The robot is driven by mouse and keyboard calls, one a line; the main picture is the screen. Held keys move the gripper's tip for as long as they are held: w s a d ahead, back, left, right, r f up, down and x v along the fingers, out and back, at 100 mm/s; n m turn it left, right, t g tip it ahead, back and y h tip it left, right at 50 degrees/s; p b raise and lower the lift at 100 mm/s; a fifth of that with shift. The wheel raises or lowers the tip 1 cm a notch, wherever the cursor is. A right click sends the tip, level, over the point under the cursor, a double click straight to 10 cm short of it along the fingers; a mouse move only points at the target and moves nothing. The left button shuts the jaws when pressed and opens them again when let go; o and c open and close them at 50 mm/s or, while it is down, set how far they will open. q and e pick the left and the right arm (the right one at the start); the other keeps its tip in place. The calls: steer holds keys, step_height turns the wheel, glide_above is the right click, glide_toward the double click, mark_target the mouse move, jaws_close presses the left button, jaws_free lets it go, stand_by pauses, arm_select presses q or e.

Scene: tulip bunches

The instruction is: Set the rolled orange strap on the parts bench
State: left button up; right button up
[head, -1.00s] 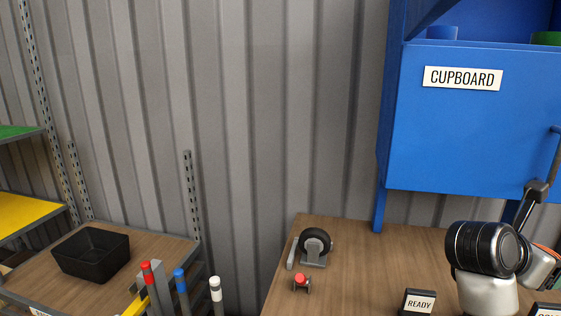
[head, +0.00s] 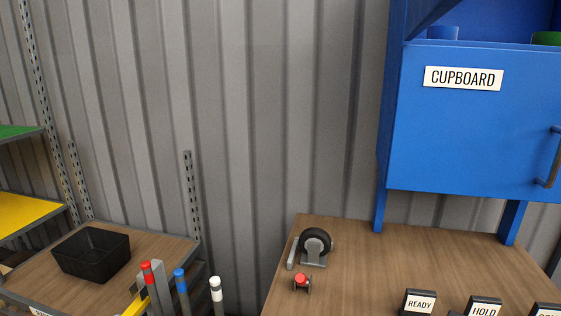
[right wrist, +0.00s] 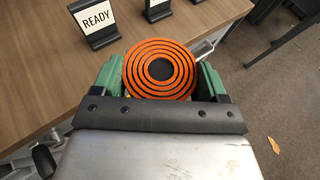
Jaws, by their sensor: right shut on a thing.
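The rolled orange strap (right wrist: 159,87) shows in the right wrist view as orange rings around a dark centre. My right gripper (right wrist: 160,74) is shut on it, with a green finger on each side. Behind the strap is the front edge of a wooden bench (right wrist: 45,85); I cannot tell the strap's height above it. A wooden bench with small signs also shows in the head view (head: 370,265). No "parts" label is readable. My right gripper is out of the head view, and my left gripper is in neither view.
A READY sign (head: 419,303) and a HOLD sign (head: 483,307) stand along the bench front. A caster wheel (head: 315,243) and a small red-topped part (head: 301,282) sit at its left. A black bin (head: 91,254) stands on the left surface.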

steer(key=a+r+p, duration=0.2)
steer(key=a+p, duration=0.1)
steer(key=a, duration=0.7)
steer(key=shift+r, duration=0.2)
